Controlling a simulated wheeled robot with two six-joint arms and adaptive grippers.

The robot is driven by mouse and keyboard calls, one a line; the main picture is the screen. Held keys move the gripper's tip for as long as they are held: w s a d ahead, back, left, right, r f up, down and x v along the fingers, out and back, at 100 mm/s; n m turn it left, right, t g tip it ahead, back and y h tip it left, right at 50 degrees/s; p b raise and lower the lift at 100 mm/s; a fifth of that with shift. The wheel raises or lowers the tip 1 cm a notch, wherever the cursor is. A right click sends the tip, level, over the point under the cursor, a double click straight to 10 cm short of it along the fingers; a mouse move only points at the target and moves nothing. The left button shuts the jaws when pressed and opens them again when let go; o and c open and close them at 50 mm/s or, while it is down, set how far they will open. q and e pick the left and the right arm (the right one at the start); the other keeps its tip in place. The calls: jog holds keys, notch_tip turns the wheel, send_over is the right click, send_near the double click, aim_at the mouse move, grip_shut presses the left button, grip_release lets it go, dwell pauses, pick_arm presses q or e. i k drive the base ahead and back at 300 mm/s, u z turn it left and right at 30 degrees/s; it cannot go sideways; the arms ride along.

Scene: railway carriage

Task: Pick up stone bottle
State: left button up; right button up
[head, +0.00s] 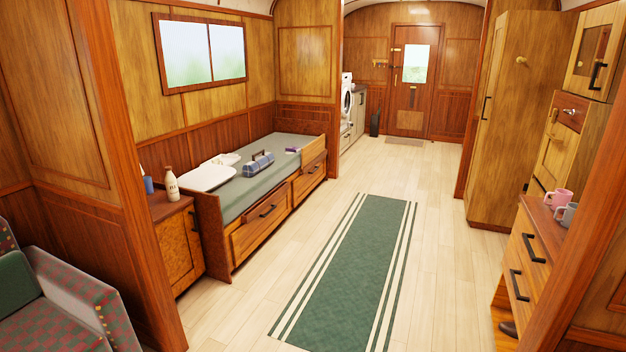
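A cream-coloured bottle (171,184) with a brownish top and dark lettering stands upright on the small wooden bedside cabinet (174,208) at the left. It looks like the stone bottle. A small blue object (148,186) stands just left of it, partly hidden by the wooden partition. Neither of my grippers shows in the head view.
A bed (245,196) with drawers stands behind the cabinet, with a pillow and small items on it. A green striped runner (345,270) lies on the clear floor. A checked armchair (75,300) and the partition (125,150) stand at the left. Mugs (558,199) stand on a right-hand counter.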

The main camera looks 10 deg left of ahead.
aim_at(170, 181)
jog(key=i, duration=2.7)
jog(key=u, duration=0.65)
jog(key=i, duration=1.75)
jog(key=u, duration=0.85)
jog(key=i, duration=1.3)
jog(key=u, duration=0.4)
